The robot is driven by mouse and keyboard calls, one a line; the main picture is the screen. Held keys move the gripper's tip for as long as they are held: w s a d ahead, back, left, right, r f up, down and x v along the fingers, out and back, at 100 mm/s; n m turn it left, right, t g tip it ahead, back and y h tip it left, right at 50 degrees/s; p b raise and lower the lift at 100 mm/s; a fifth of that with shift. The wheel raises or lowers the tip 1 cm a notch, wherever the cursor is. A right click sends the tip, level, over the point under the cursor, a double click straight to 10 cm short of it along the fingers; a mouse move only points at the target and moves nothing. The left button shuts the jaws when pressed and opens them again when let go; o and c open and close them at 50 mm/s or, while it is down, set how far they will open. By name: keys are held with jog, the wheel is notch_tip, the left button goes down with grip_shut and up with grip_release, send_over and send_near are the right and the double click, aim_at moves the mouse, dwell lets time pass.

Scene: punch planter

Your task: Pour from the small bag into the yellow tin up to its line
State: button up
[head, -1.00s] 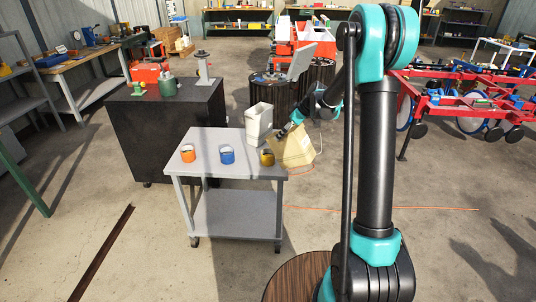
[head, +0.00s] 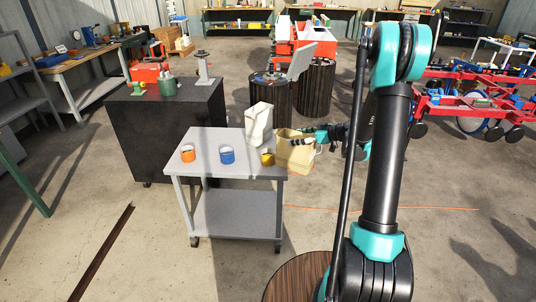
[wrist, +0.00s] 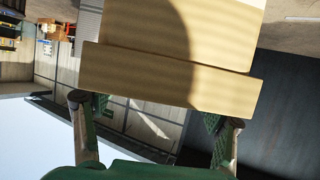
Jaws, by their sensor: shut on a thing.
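The small bag (head: 297,155) is beige and boxy. My gripper (head: 308,137) is shut on it and holds it in the air off the cart's right edge. In the wrist view the bag (wrist: 170,60) fills the top middle, between the fingers of my gripper (wrist: 157,115). The yellow tin (head: 267,159) stands at the right front corner of the grey cart, just left of the bag. The tin's line and contents are too small to make out. The bag's mouth and contents do not show clearly.
A blue tin (head: 227,155) and an orange tin (head: 188,154) stand left on the grey cart (head: 207,143). A black cabinet (head: 160,135) stands behind.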

jog(key=shift+r, duration=2.05)
jog(key=s+d+r+m+t+h, duration=0.2)
jog(key=d+m+t+h, duration=0.4)
jog(key=d+m, duration=0.3)
jog(key=shift+s+d+t+h, duration=0.25)
jog(key=shift+d+t+h, duration=0.1)
jog(key=shift+h, duration=0.55)
